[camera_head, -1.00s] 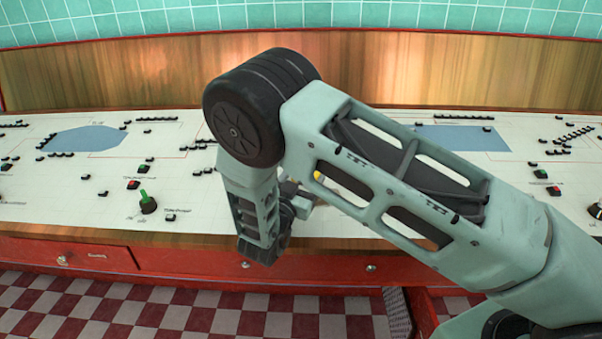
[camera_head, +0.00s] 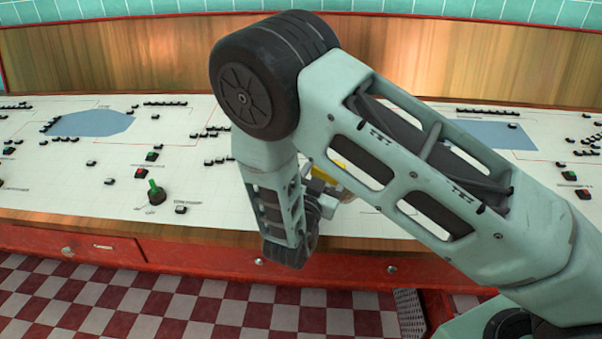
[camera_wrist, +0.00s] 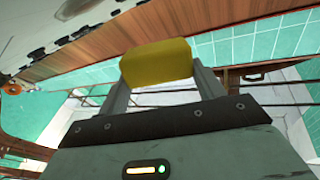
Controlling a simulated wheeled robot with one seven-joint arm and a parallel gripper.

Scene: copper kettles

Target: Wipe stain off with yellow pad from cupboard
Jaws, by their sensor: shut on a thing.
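The yellow pad (camera_wrist: 157,62) is held between the two fingers of my gripper (camera_wrist: 163,80) in the wrist view. My gripper is shut on it, with a finger on each side. In the head view, a bit of the yellow pad (camera_head: 343,168) shows past my arm, over the white control desk top. The rest of the pad and most of the gripper are hidden there by my arm. No stain can be made out in either view, and I cannot tell a cupboard for sure.
A white control desk (camera_head: 110,190) with buttons and a green lever (camera_head: 156,192) spans the head view. A wooden panel (camera_head: 110,60) rises behind it. Red drawers (camera_head: 100,246) form its front. Checkered floor (camera_head: 190,305) lies before it. The wrist view shows tiled wall and rails.

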